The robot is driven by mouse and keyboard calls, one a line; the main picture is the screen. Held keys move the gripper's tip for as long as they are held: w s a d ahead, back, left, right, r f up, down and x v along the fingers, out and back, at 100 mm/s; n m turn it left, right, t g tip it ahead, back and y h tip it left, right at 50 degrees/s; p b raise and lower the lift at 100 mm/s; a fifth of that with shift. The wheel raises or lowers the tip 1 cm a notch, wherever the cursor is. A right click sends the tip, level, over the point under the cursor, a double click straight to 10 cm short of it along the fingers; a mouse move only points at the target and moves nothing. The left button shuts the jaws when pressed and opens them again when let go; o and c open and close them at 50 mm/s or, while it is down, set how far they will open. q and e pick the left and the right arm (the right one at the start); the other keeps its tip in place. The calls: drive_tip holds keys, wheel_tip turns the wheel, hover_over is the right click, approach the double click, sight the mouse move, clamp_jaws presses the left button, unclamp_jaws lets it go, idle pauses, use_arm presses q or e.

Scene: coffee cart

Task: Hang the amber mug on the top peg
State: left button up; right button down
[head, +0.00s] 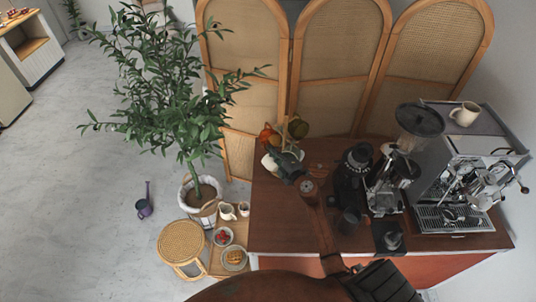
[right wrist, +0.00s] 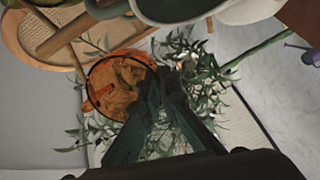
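The amber mug (head: 268,136) is a translucent orange mug at the back left of the counter in the head view. In the right wrist view the amber mug (right wrist: 112,85) appears large, its round mouth facing the camera. My right gripper (head: 281,153) reaches in beside it. In the wrist view the fingers of the right gripper (right wrist: 164,78) come together at the mug's right side and appear shut on it. A bare wooden peg (right wrist: 68,32) lies just above the mug in that picture. The mug tree is mostly hidden by my gripper. My left gripper is not in view.
An olive mug (head: 298,128) and pale mugs (right wrist: 240,10) are close by. The grinder (head: 353,175) and espresso machine (head: 455,185) fill the counter's right side. A cane screen (head: 335,65) stands behind, a potted tree (head: 195,110) to the left.

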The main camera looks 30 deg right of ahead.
drive_tip(key=shift+d+f, duration=0.15)
drive_tip(key=shift+d, duration=0.2)
drive_tip(key=shift+d+f+b, duration=0.1)
drive_tip(key=shift+d+b, duration=0.45)
drive_tip(key=shift+b, duration=0.2)
drive_tip(key=shift+w+d, duration=0.1)
drive_tip(key=shift+d, duration=0.25)
drive_tip(key=shift+d+f, duration=0.1)
drive_tip(key=shift+f, duration=0.1)
drive_tip(key=shift+f, duration=0.1)
drive_tip(key=c, duration=2.7)
unclamp_jaws()
drive_tip(key=o, duration=0.6)
